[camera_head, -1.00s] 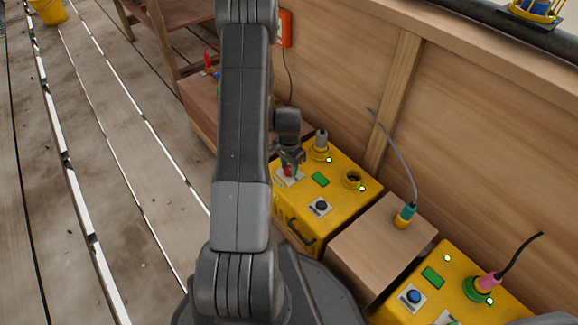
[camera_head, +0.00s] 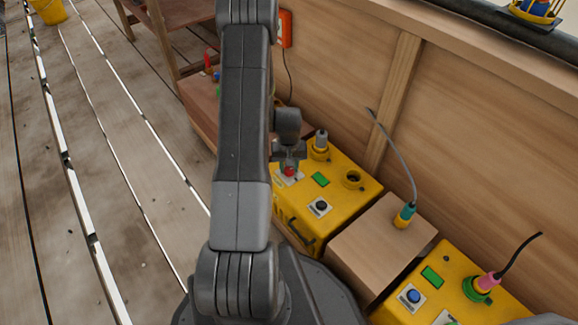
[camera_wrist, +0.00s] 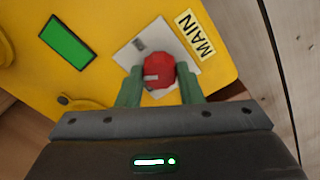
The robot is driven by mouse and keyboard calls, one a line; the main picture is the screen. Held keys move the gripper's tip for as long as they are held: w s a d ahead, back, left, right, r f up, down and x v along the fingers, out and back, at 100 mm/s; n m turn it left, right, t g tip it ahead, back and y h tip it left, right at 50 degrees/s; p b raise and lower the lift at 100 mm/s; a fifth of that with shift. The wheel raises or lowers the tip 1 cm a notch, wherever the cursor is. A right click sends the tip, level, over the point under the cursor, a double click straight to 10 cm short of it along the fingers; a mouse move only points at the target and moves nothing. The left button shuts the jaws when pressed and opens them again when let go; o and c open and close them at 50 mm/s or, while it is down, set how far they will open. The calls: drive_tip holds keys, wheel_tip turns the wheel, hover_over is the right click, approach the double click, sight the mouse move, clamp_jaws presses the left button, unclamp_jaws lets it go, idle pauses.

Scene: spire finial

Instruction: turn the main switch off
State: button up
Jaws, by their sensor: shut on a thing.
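The main switch is a red knob (camera_head: 288,171) on a pale plate, on top of the far yellow box (camera_head: 345,205). In the wrist view the red knob (camera_wrist: 160,72) sits beside a "MAIN" label (camera_wrist: 195,35), and a pale mark on it points left. My gripper (camera_wrist: 159,84) is shut on the knob, with one green finger on each side. In the head view my gripper (camera_head: 289,160) reaches down over the knob and partly hides its plate. The small lamps on this box look dark.
The same box carries a green panel (camera_head: 320,179), a black knob (camera_head: 320,205) and sockets. A wooden block (camera_head: 383,245) with a teal plug (camera_head: 404,215) stands between it and a nearer yellow box (camera_head: 455,280). A wooden wall (camera_head: 480,120) runs behind.

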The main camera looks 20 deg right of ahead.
sight(289, 169)
drive_tip(key=n, duration=0.6)
drive_tip(key=shift+n, duration=0.3)
idle(0.4)
drive_tip(key=o, duration=1)
drive_tip(key=shift+r, duration=0.1)
wheel_tip(289, 169, up, 14)
drive_tip(key=p, duration=0.4)
drive_tip(key=shift+f+p, duration=0.2)
drive_tip(key=shift+p, duration=0.2)
drive_tip(key=shift+f, duration=0.1)
